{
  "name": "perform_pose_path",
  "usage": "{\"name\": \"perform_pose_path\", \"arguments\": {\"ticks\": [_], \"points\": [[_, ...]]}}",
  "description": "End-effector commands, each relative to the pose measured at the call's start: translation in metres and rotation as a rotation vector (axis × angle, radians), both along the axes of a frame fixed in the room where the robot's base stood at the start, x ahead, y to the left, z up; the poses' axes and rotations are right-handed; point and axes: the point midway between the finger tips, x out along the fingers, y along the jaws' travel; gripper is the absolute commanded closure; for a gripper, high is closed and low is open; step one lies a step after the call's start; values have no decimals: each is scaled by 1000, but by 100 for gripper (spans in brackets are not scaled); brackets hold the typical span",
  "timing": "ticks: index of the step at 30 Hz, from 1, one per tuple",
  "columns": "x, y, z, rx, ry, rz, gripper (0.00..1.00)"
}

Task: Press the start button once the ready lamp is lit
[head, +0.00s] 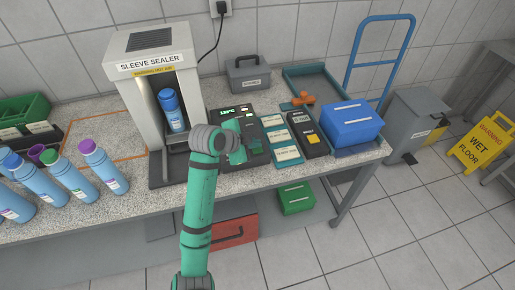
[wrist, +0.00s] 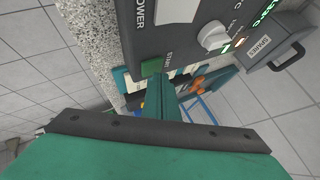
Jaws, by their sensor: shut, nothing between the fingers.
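The sleeve sealer (head: 155,62) stands on the bench with a blue bottle (head: 171,110) inside it. Its dark control box (head: 258,157) is on its right, with a lit green display (head: 227,112). In the wrist view the control box (wrist: 185,42) shows a green button (wrist: 152,67) with a small label beside it, a white knob (wrist: 212,36), a green light (wrist: 226,48) and an orange light (wrist: 240,42). I cannot read which light is the ready lamp. My gripper (head: 240,152) is shut and empty over the control box; its fingertips (wrist: 160,82) show just below the green button. Contact cannot be told.
Labelled teal-edged cards (head: 282,144), a dark handheld device (head: 307,133) with a yellow button, and a blue box (head: 352,124) lie right of the control box. Several blue bottles (head: 70,180) are at left. A grey case (head: 248,75) stands behind.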

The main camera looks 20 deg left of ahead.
Motion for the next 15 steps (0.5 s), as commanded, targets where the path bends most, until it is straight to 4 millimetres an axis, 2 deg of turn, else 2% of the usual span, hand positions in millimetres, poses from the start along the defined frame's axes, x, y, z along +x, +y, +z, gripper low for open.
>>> {"name": "perform_pose_path", "arguments": {"ticks": [15], "points": [[0,1,-4,-1,0,2,100]]}}
